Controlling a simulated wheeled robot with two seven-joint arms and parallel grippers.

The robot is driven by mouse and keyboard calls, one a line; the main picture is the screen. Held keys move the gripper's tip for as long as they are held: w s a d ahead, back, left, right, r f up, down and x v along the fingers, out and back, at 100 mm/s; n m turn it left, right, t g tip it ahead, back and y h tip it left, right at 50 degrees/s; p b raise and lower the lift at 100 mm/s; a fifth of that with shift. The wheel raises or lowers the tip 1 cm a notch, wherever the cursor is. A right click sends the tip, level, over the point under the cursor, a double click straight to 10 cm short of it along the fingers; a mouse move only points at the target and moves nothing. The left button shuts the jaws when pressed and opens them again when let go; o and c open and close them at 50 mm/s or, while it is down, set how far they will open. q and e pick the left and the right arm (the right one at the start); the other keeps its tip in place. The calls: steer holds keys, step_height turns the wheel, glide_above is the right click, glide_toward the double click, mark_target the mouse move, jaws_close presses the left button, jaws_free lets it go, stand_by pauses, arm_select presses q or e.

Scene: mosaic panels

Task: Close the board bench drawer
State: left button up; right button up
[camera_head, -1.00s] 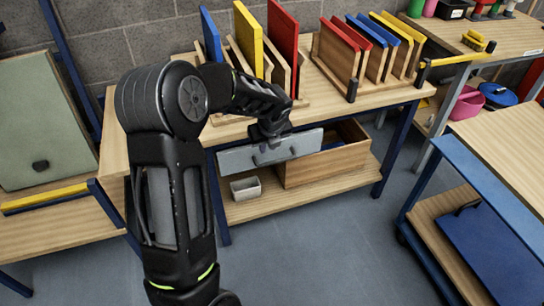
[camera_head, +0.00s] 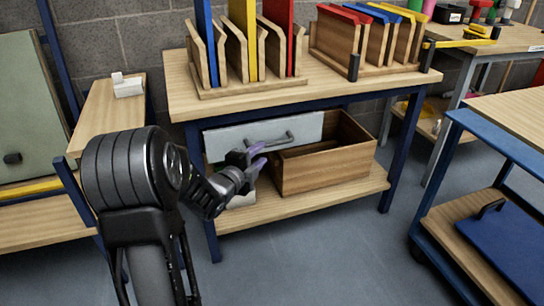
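The grey drawer front (camera_head: 225,139) sits under the wooden-topped board bench (camera_head: 330,90), right beside the bench's left front leg. It looks about flush with the bench frame, though I cannot tell whether a small gap remains. Its dark bar handle (camera_head: 285,138) is on the front. My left gripper (camera_head: 257,157) is in front of the drawer's lower middle, just left of the handle. Its two purplish fingertips are apart with nothing between them. I cannot tell whether it touches the front. The gripper hides part of the drawer. My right gripper is out of view.
An open wooden box (camera_head: 318,172) stands on the bench's lower shelf (camera_head: 290,208), with a pale tray (camera_head: 241,201) partly behind my gripper. Colored boards stand in racks on the bench. A blue-framed cart (camera_head: 448,190) is at right. The floor in front is clear.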

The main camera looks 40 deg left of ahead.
mark_target(271, 144)
arm_select(q)
steer(key=shift+w, duration=0.1)
steer(key=b+x, duration=0.2)
steer(key=x, duration=0.5)
steer(key=shift+f, duration=0.1)
steer(key=shift+w, duration=0.35)
steer(key=shift+c, duration=0.4)
jaws_close()
stand_by(0.8)
